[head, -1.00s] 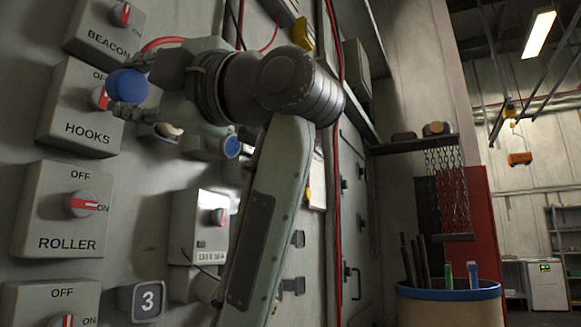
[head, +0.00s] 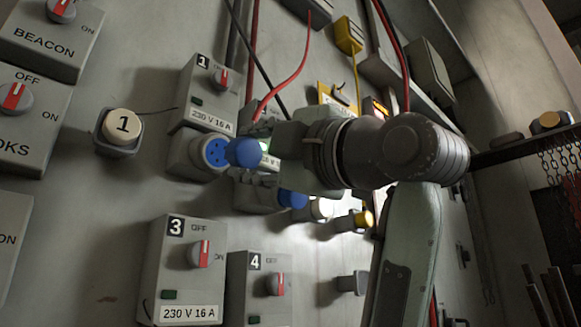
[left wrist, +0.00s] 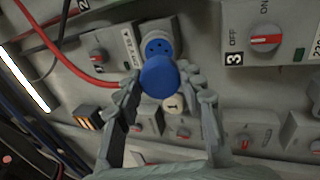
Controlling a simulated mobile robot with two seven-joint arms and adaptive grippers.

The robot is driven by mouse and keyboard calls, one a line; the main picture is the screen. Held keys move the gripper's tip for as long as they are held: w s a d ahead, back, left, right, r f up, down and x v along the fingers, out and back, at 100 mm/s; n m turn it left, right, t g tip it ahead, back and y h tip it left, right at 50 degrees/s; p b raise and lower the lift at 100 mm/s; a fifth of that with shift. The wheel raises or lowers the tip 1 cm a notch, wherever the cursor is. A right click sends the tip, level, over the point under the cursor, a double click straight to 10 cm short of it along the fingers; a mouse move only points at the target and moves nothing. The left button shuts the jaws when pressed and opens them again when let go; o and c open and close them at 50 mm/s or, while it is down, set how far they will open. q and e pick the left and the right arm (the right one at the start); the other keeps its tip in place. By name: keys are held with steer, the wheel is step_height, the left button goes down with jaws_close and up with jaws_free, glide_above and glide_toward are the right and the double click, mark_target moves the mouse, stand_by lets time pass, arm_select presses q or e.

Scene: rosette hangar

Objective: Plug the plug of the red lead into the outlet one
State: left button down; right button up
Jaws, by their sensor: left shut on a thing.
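My left gripper (head: 252,160) is shut on the round blue plug (head: 243,153) of the red lead. The plug also shows between the two fingers (left wrist: 160,80) in the left wrist view (left wrist: 158,77). The red lead (head: 294,80) runs up from behind the gripper. Outlet one (head: 205,95) is a grey box marked 1 with a red-handled switch. Its blue socket (head: 214,151) is just left of the plug in the head view. The socket face with its holes (left wrist: 160,46) is still visible, so plug and socket look apart. My right gripper is not in view.
Outlets 3 (head: 186,270) and 4 (head: 262,290) are below. A cream cap marked 1 (head: 122,125) sits left of the socket. Blue (head: 293,199), cream (head: 320,208) and yellow (head: 362,219) round ends stick out below my gripper. A black cable (head: 258,65) hangs close above.

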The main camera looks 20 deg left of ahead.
arm_select(q)
steer(key=shift+w, duration=0.3)
steer(key=shift+w+a+r, duration=0.15)
steer(key=shift+a+r, duration=0.3)
steer(key=shift+a, duration=0.4)
steer(key=shift+p+x, duration=0.5)
steer(key=shift+x, duration=1.35)
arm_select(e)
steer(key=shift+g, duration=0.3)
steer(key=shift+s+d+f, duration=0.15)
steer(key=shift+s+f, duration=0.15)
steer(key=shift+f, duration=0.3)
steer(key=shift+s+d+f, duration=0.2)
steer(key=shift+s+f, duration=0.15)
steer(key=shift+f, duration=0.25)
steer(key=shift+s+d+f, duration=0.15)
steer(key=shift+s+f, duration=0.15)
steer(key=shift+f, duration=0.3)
arm_select(q)
steer(key=shift+w+a+r, duration=0.1)
steer(key=shift+w+a, duration=0.05)
steer(key=shift+a, duration=0.2)
steer(key=c, duration=0.9)
jaws_free()
